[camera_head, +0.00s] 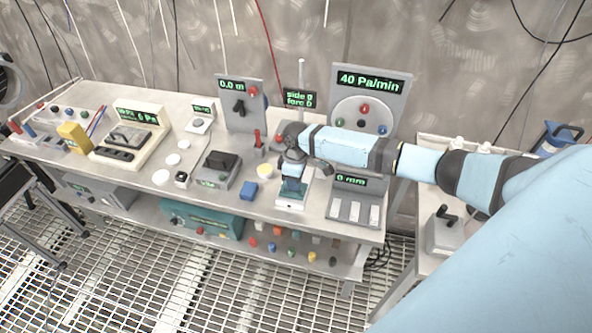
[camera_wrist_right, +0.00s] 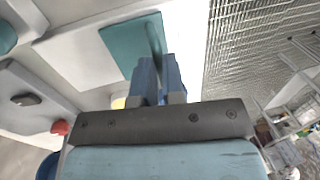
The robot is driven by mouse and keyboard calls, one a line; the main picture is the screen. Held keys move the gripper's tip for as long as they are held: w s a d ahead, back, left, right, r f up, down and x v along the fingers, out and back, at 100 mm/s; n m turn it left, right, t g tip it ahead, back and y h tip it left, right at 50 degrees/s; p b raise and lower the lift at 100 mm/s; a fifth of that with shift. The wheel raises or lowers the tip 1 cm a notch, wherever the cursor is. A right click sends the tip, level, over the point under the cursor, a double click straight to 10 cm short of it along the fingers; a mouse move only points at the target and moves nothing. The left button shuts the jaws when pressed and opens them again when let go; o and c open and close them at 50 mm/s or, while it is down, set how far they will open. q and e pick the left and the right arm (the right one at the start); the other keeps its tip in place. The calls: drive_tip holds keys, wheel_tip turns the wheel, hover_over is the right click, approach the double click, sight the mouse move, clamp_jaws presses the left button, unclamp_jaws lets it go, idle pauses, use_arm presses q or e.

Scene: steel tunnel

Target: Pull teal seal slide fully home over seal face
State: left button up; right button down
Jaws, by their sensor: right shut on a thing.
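The teal seal slide (camera_head: 291,188) lies on a small white block (camera_head: 290,205) near the front edge of the bench. My right gripper (camera_head: 292,176) reaches down over it from above. In the right wrist view the slide shows as a flat teal plate (camera_wrist_right: 124,45) with an upright tab, on a white surface. The blue fingers of my right gripper (camera_wrist_right: 160,78) are shut on that tab. The seal face cannot be made out clearly, and the fingers and wrist hide part of the slide. My left gripper is not in view.
A panel reading "0 mm" (camera_head: 352,181) stands close to the right of the slide. Behind is a "40 Pa/min" panel (camera_head: 368,84). A lower shelf holds coloured knobs.

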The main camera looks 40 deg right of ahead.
drive_tip(key=shift+s+a, duration=0.15)
drive_tip(key=shift+a, duration=0.15)
drive_tip(key=shift+f, duration=0.1)
drive_tip(key=shift+d, duration=0.1)
drive_tip(key=c, duration=1.7)
unclamp_jaws()
drive_tip(key=o, duration=0.5)
drive_tip(key=shift+d+r, duration=0.1)
drive_tip(key=shift+r, duration=0.35)
wheel_tip(320, 180, up, 13)
drive_tip(key=w+d+b, duration=0.1)
drive_tip(key=shift+w+d, duration=0.35)
